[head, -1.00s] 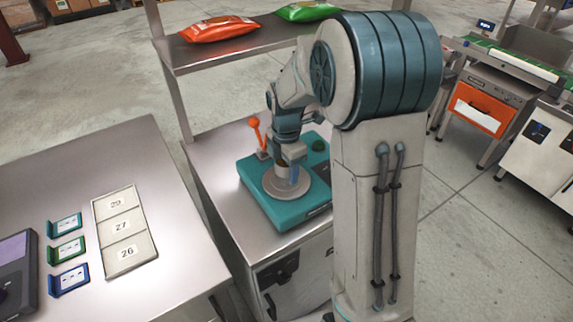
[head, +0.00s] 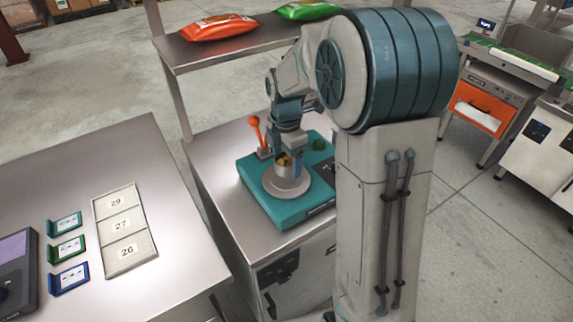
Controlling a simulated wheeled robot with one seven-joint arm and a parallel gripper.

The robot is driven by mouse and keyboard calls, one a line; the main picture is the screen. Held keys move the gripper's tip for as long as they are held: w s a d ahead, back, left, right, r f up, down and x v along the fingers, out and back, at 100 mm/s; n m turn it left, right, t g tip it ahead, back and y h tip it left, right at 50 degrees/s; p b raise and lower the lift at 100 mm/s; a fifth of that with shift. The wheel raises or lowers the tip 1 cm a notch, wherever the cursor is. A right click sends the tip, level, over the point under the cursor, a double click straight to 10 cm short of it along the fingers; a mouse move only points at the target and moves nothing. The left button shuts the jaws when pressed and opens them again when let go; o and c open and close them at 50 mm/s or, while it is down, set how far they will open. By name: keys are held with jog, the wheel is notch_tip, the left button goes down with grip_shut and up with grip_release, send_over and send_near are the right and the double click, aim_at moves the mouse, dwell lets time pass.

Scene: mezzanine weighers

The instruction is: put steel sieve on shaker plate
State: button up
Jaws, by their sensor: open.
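The steel sieve (head: 291,179) is a small grey cylinder standing upright on the round, pale shaker plate (head: 270,187). Something yellow-brown shows at its top; it is too small to make out. The plate sits on a teal shaker base (head: 295,213) on a metal bench. My gripper (head: 287,157) points down right at the top of the sieve, with its jaws open. The fingers are small and partly merge with the sieve's rim, so I cannot tell whether they touch it.
An orange lever (head: 256,134) rises behind the plate, and a green knob (head: 319,145) is at the base's back right. A shelf (head: 235,45) with an orange bag (head: 220,27) and a green bag (head: 308,10) stands behind. A numbered tray (head: 124,225) lies on the left table.

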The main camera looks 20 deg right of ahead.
aim_at(286, 161)
notch_tip(286, 161, up, 8)
jog(key=shift+r, duration=0.45)
jog(key=s+f+m+t, duration=0.2)
jog(key=s+m+t, duration=0.1)
jog(key=s+m, duration=1.8)
jog(key=shift+s+m, duration=0.15)
jog(key=shift+m, duration=0.15)
